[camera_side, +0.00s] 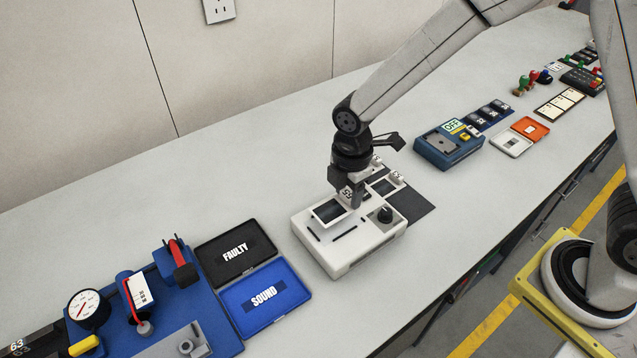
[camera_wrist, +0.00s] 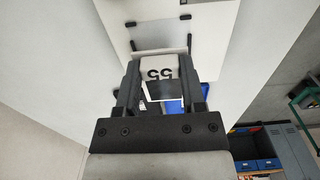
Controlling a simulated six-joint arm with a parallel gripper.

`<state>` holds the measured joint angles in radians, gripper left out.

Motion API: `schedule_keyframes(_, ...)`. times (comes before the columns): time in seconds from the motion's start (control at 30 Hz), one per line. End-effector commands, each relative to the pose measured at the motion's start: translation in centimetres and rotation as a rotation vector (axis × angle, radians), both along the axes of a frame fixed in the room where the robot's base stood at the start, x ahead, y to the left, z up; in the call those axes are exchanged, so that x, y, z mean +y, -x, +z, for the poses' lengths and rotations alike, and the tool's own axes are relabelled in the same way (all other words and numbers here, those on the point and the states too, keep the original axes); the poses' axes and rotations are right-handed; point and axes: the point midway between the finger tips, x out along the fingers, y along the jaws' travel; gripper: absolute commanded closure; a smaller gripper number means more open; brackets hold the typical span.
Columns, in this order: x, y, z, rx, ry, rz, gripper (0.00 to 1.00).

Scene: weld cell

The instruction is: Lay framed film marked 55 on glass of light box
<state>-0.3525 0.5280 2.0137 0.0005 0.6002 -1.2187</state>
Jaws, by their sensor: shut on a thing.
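My gripper (camera_side: 352,196) is shut on the tab of the framed film marked 55 (camera_side: 328,212), which has a white frame and a dark picture area. In the wrist view the tab with 55 (camera_wrist: 160,72) sits between the two fingers of my gripper (camera_wrist: 161,85). The film is over the white light box (camera_side: 340,262), which has a black knob (camera_side: 384,214) on its right part.
Other framed films with white tabs (camera_side: 397,178) lie on a dark mat (camera_side: 420,205) behind the box. An open FAULTY (camera_side: 250,268) and SOUND (camera_side: 245,310) case lies to the left. A blue device (camera_side: 448,150) stands to the right. Bare bench lies in front.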

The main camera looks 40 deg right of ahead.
Motion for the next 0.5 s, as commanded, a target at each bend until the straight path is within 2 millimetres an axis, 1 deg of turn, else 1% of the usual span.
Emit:
schedule_keyframes(0.2, 0.0, 0.0, -1.6, 0.001, 0.001, 0.0, 1.0)
schedule_keyframes(0.5, 0.0, 0.0, -3.2, 0.0, 0.0, 0.0, 1.0)
